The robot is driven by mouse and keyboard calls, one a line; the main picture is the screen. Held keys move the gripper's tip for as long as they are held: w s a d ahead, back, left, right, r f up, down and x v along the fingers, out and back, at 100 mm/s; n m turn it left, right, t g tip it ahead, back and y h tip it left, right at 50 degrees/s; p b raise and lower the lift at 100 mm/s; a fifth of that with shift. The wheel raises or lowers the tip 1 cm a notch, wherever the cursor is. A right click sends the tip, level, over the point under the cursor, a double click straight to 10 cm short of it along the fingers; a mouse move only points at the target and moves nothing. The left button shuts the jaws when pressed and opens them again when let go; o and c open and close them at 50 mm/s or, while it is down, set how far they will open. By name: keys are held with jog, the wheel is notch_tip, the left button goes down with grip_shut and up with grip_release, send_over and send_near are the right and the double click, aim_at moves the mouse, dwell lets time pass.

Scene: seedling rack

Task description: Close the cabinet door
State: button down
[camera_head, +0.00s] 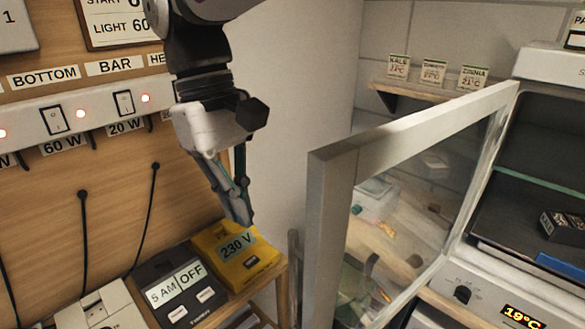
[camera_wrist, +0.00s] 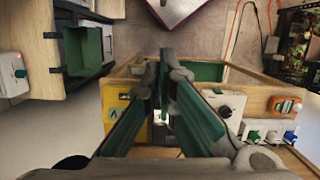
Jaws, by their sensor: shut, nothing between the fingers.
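The cabinet door (camera_head: 331,215) is a glass pane in a pale grey frame. It stands wide open in the head view, swung out from the cabinet (camera_head: 565,105) at the right, with its free edge toward me. My gripper (camera_head: 243,219) is to the left of the door's free edge, pointing down above the yellow 230 V box, with a gap between it and the door. Its fingers are together and hold nothing; they also show closed in the wrist view (camera_wrist: 163,62). I cannot make out the door in the wrist view.
A yellow 230 V box (camera_head: 236,253) and a black timer (camera_head: 181,289) sit on a wooden surface below my gripper. A switch panel (camera_head: 82,118) is on the left. A shelf with seed packets (camera_head: 433,73) is behind the door. A dark tray (camera_head: 562,225) is inside the cabinet.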

jog(key=s+d+f+p, duration=0.2)
jog(key=s+d+f, duration=0.1)
jog(key=f, duration=0.4)
jog(key=shift+s+d+f, duration=0.25)
jog(key=shift+s+d, duration=0.15)
jog(key=shift+d, duration=0.4)
